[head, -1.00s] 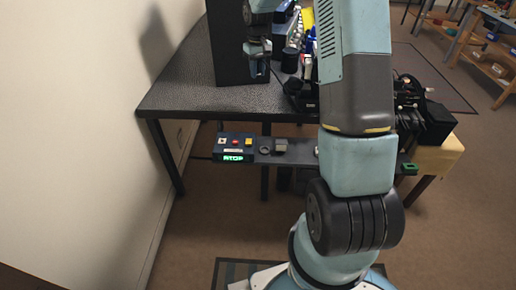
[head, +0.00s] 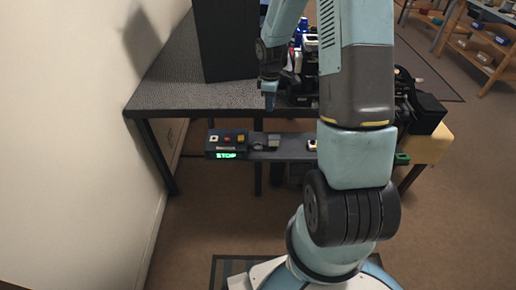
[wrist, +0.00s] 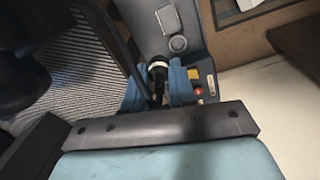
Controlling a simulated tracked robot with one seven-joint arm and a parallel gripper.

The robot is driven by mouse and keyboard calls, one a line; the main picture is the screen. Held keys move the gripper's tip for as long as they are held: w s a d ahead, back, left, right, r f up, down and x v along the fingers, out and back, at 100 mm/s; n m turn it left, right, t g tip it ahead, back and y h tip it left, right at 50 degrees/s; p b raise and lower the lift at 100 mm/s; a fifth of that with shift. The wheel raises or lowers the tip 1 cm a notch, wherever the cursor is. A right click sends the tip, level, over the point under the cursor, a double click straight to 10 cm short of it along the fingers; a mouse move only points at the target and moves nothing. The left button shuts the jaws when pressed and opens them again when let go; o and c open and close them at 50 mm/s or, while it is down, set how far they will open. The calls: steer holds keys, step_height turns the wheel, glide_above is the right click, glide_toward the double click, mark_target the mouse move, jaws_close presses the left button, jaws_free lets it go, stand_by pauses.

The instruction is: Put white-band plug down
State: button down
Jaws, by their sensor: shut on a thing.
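The white-band plug (wrist: 158,68) is a black plug with a white ring, seen in the wrist view. My gripper (wrist: 158,88) has its blue fingers on either side of the plug and is shut on it. In the head view my gripper (head: 269,100) hangs in front of the table's front edge, above the grey shelf; the plug is too small to make out there. A thin dark cable appears to run beside the plug in the wrist view.
A control box (head: 227,144) with a green STOP display and coloured buttons sits at the left end of the grey shelf (head: 292,148). Small grey fittings (head: 265,141) are beside it. The patterned table (head: 190,92) carries a tall black panel (head: 225,40). A wall is at left.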

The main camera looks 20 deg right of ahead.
steer(key=s+d+f+n, duration=0.1)
steer(key=s+f+n, duration=0.15)
steer(key=s, duration=0.35)
steer(key=s+d+f+n, duration=0.1)
steer(key=s+f+n, duration=0.1)
steer(key=s+n, duration=0.3)
glide_above(257, 148)
steer(key=shift+m, duration=0.25)
step_height(257, 148, down, 10)
steer(key=shift+s+r, duration=0.15)
steer(key=shift+w+f, duration=0.15)
steer(key=shift+f, duration=0.8)
steer(key=shift+w+f, duration=0.1)
steer(key=shift+f, duration=0.8)
steer(key=shift+s+f, duration=0.2)
steer(key=shift+f, duration=0.2)
